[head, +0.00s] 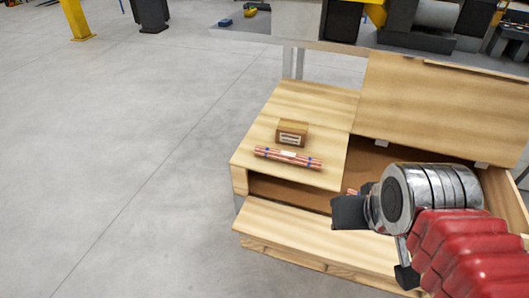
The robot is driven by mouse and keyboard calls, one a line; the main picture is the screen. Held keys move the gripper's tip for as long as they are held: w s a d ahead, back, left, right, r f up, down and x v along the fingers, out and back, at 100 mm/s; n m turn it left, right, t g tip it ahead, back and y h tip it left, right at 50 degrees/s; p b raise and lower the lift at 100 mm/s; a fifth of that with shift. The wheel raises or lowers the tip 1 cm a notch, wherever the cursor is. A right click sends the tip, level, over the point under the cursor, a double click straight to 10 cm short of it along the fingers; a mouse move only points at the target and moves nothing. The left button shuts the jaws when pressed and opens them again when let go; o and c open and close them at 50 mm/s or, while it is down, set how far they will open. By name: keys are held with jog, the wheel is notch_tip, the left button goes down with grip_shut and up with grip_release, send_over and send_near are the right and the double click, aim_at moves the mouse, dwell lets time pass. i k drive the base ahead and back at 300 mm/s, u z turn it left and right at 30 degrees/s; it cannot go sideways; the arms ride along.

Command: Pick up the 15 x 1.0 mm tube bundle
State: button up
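A bundle of copper tubes (288,158) lies on the flat wooden top of a crate. It has blue bands near its ends and a white label in the middle, too small to read. A small copper-coloured piece (352,191), perhaps another bundle, shows inside the crate opening, mostly hidden behind my gripper. I cannot tell which one is 15 x 1.0 mm. My gripper (378,245) is at the lower right, with its two black fingers spread wide apart and nothing visible between them. It appears nearer the camera than the bundle on top, and apart from it.
A small brown labelled box (292,133) stands just behind the bundle on top. The wooden crate (300,228) has a raised lid panel (430,105) at the back right. A workbench with dark equipment (420,35) stands behind. The grey floor at left is clear.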

aim_at(294, 158)
jog(key=u, duration=0.6)
jog(key=i, duration=0.85)
jog(key=u, duration=0.55)
